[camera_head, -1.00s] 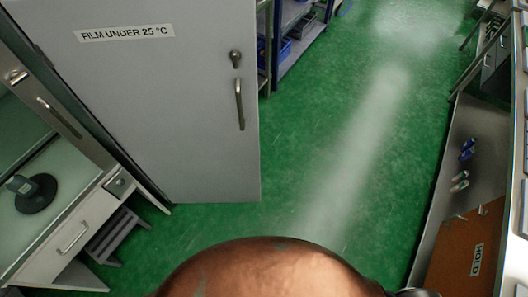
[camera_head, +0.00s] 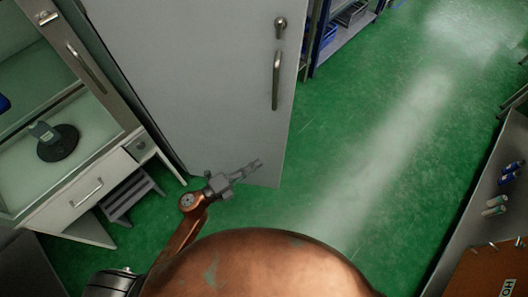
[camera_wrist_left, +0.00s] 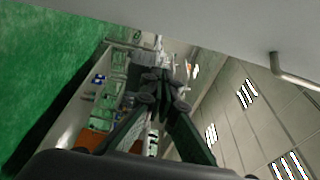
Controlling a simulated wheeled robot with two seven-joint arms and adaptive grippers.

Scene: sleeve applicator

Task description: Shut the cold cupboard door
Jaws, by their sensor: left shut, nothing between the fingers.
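The cold cupboard door (camera_head: 200,70) is a tall flat grey panel at upper left of the head view, with a lock and a vertical bar handle (camera_head: 276,80) near its right edge. It looks swung out over the green floor; its full opening angle is hard to tell. My left gripper (camera_head: 256,164) is in front of the door's lower part, below the handle, shut and empty. Whether it touches the panel I cannot tell. In the left wrist view, the grippers' fingers (camera_wrist_left: 163,88) are together, with a grey panel (camera_wrist_left: 180,18) and bar handle (camera_wrist_left: 292,72) above. My right gripper is not in view.
A white bench (camera_head: 85,180) with a glazed front and a small step stool (camera_head: 130,195) stand left of the door. Blue shelving (camera_head: 320,40) is behind it. A grey-topped bench (camera_head: 475,215) runs along the right. The green floor between is clear.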

